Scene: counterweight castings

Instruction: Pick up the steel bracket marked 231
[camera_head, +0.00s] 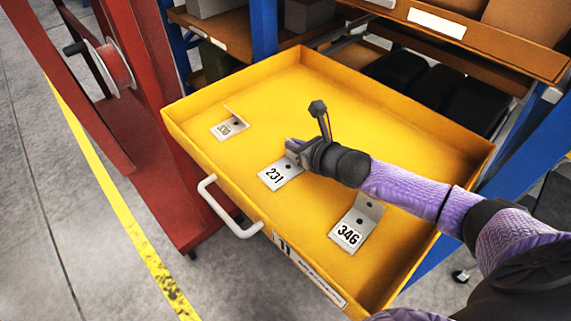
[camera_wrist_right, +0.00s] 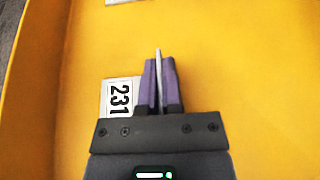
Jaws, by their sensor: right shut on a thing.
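The steel bracket marked 231 (camera_head: 276,176) lies in the middle of the yellow drawer (camera_head: 400,116), its labelled plate flat on the drawer floor. My right gripper (camera_head: 293,145) reaches in from the right and is shut on the bracket's upright flange. In the right wrist view, the purple fingers of my right gripper (camera_wrist_right: 161,80) press on both sides of the thin flange, seen edge-on, and the label of the bracket marked 231 (camera_wrist_right: 119,99) shows to their left. The gripper body hides part of the bracket. My left gripper is not in view.
Bracket 330 (camera_head: 229,127) lies to the left in the drawer, and bracket 346 (camera_head: 349,234) lies to the right. The drawer's walls surround them, with a white handle (camera_head: 228,209) at the front. Red posts stand at left; shelves with boxes stand behind.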

